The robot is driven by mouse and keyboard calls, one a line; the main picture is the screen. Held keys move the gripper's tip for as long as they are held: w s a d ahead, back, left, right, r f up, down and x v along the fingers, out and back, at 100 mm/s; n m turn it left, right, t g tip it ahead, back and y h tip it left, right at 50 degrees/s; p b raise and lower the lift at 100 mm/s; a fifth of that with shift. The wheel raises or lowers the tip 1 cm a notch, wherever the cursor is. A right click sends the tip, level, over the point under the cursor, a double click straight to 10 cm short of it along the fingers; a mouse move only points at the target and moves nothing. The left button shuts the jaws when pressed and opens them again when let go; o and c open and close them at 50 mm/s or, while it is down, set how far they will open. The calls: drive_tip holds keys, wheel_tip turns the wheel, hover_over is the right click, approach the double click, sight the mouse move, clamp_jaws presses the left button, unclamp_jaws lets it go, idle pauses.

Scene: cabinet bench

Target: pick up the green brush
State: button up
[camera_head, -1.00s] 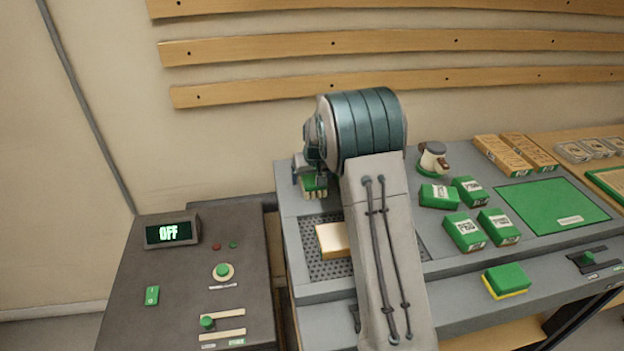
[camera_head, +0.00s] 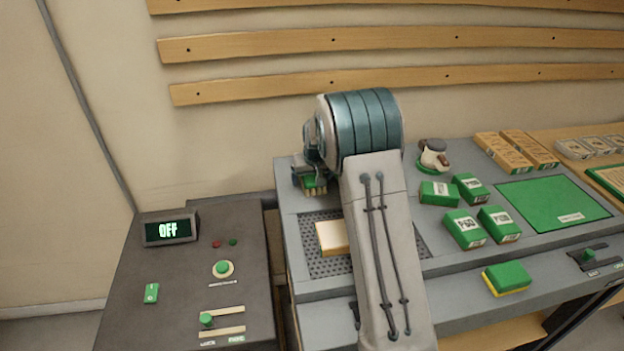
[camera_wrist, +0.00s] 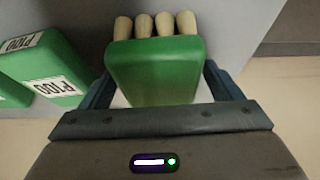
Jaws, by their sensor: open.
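The green brush (camera_head: 314,188) with tan bristles is at the back left of the grey bench, partly hidden by my gripper. In the wrist view the brush (camera_wrist: 155,70) shows as a green block with several thick tan bristle tufts at its far end. My gripper (camera_head: 304,178) is at the brush, with its jaws open. In the wrist view the two fingers of my gripper (camera_wrist: 160,78) stand on either side of the green block. I cannot tell whether either finger touches it.
A pale block (camera_head: 333,238) lies on a perforated plate in front. Green boxes (camera_head: 464,229), a small tool (camera_head: 433,156) and a green-yellow sponge (camera_head: 507,279) are to the right. A dark control box (camera_head: 190,280) reading OFF stands at left. A green mat (camera_head: 553,210) lies clear.

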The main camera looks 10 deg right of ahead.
drive_tip(key=c, duration=1.1)
drive_tip(key=shift+c, duration=0.2)
drive_tip(key=shift+r, duration=0.2)
drive_tip(key=shift+r+p, duration=0.2)
drive_tip(key=shift+p, duration=0.25)
wheel_tip(320, 180, up, 4)
drive_tip(key=shift+r+b, duration=0.15)
drive_tip(key=shift+b, duration=0.4)
drive_tip(key=w+d+r, duration=0.1)
drive_tip(key=d+r, duration=0.5)
drive_tip(key=d, duration=0.5)
drive_tip(key=shift+w+d+r+b, duration=0.2)
drive_tip(key=shift+d+r+b, duration=0.1)
drive_tip(key=shift+b, duration=0.15)
